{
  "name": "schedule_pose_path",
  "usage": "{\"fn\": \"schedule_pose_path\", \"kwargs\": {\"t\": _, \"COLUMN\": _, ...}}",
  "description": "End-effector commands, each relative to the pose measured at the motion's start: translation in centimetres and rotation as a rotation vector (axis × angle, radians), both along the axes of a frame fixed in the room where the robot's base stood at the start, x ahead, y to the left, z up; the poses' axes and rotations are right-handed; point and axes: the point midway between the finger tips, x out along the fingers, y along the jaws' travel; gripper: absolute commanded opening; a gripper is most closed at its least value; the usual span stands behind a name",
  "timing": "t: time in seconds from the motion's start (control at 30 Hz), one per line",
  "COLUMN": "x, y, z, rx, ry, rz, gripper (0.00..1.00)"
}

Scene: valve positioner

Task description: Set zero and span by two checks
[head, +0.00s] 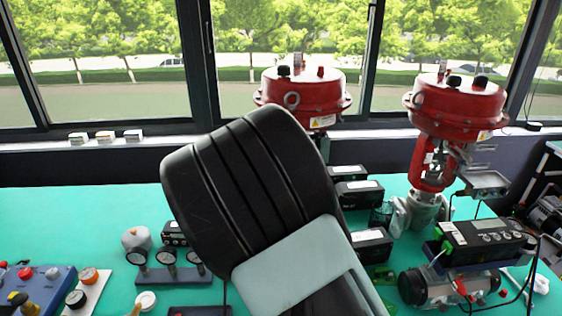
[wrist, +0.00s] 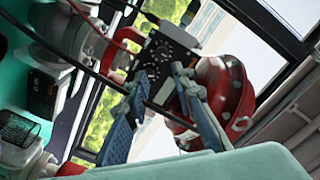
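My gripper (wrist: 159,72) shows in the wrist view with its two blue-grey fingers spread and a gap between them. In the head view my dark arm hides it. A dark box with round marks (wrist: 170,58) lies beyond the fingertips; I cannot tell whether they touch it. A red valve actuator (wrist: 232,92) is to its right in the wrist view. In the head view a valve with a red actuator (head: 455,108) stands at the right, with a small grey unit (head: 483,186) on its side. A black device with a display (head: 486,236) sits in front of it, with cables attached.
A second red actuator (head: 303,88) stands behind my arm. Several black boxes (head: 356,194) stand between the valves. Gauges (head: 168,257) and a blue control panel (head: 40,288) are at left. The green bench (head: 75,222) is clear at far left.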

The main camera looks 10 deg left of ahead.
Motion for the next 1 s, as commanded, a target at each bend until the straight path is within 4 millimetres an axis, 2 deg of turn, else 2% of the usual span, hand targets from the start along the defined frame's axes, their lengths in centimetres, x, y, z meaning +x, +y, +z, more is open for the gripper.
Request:
{"fn": "schedule_pose_path", "kwargs": {"t": 0.17, "x": 0.9, "y": 0.7, "z": 0.1, "rx": 0.003, "ry": -0.011, "rz": 0.007, "gripper": 0.23}}
{"fn": "schedule_pose_path", "kwargs": {"t": 0.5, "x": 6.5, "y": 2.2, "z": 0.1, "rx": 0.0, "ry": -0.01, "rz": 0.006, "gripper": 0.23}}
{"fn": "schedule_pose_path", "kwargs": {"t": 0.7, "x": 9.0, "y": 3.0, "z": 0.1, "rx": 0.0, "ry": -0.009, "rz": 0.007, "gripper": 0.23}}
{"fn": "schedule_pose_path", "kwargs": {"t": 1.0, "x": 10.3, "y": 3.3, "z": 0.0, "rx": 0.002, "ry": -0.007, "rz": 0.006, "gripper": 0.23}}
